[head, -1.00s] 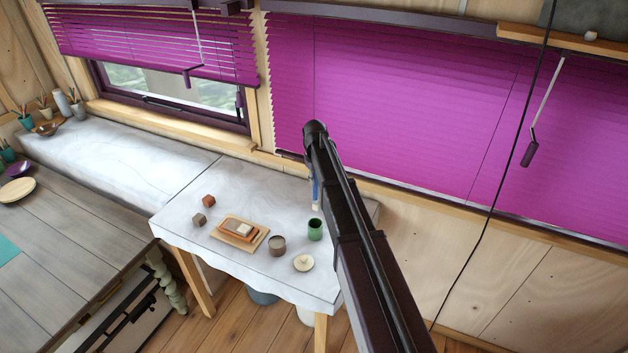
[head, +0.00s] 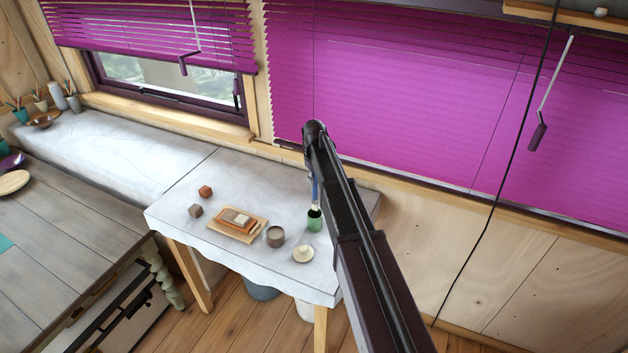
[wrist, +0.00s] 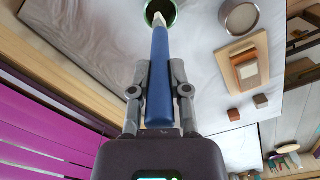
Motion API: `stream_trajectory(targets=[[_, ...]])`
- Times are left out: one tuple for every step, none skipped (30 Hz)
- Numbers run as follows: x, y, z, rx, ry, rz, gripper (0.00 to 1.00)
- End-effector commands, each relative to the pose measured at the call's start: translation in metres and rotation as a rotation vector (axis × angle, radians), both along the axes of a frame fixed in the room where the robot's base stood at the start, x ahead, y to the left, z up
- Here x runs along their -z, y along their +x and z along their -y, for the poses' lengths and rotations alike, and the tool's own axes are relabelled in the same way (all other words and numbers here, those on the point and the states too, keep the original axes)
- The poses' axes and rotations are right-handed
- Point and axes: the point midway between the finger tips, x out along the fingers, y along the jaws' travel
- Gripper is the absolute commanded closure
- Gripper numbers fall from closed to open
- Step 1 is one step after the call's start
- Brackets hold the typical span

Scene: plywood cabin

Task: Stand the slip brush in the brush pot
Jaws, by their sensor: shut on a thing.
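The slip brush (wrist: 158,82) has a blue handle and a pale tip. My gripper (wrist: 160,72) is shut on its handle, one finger on each side. The brush pot (head: 314,222) is a small green cup upright on the white-topped table. In the wrist view the brush's tip lies over the dark mouth of the pot (wrist: 147,14), whose top is cut by the frame edge. In the head view the brush (head: 315,188) hangs almost upright with its lower end at the pot's mouth; how deep it reaches I cannot tell. My arm hides the gripper there.
Purple blinds (head: 420,90) hang behind the table. The table's back left is clear.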

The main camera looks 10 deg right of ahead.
Motion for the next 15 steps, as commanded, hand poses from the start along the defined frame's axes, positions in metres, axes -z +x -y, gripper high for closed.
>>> stream_trajectory(targets=[[0.006,0.000,0.000,0.000,0.000,0.000,1.00],[0.008,0.000,0.000,0.000,0.000,0.000,1.00],[0.010,0.000,0.000,0.000,0.000,0.000,1.00],[0.012,0.000,0.000,0.000,0.000,0.000,1.00],[0.013,0.000,0.000,0.000,0.000,0.000,1.00],[0.016,0.000,0.000,-0.001,0.000,0.000,1.00],[0.017,0.000,-0.001,-0.001,0.000,0.000,1.00],[0.019,0.000,-0.001,-0.001,0.000,0.000,1.00],[0.021,0.000,-0.001,-0.001,0.000,0.000,1.00],[0.023,0.000,-0.001,-0.001,0.000,0.000,1.00],[0.024,0.000,-0.001,-0.001,0.000,0.000,1.00],[0.027,0.000,-0.001,-0.001,0.000,0.000,1.00],[0.028,0.000,-0.001,-0.001,0.000,0.000,1.00],[0.030,0.000,-0.001,-0.001,0.000,0.000,1.00],[0.032,0.000,-0.001,-0.001,0.000,0.000,1.00]])
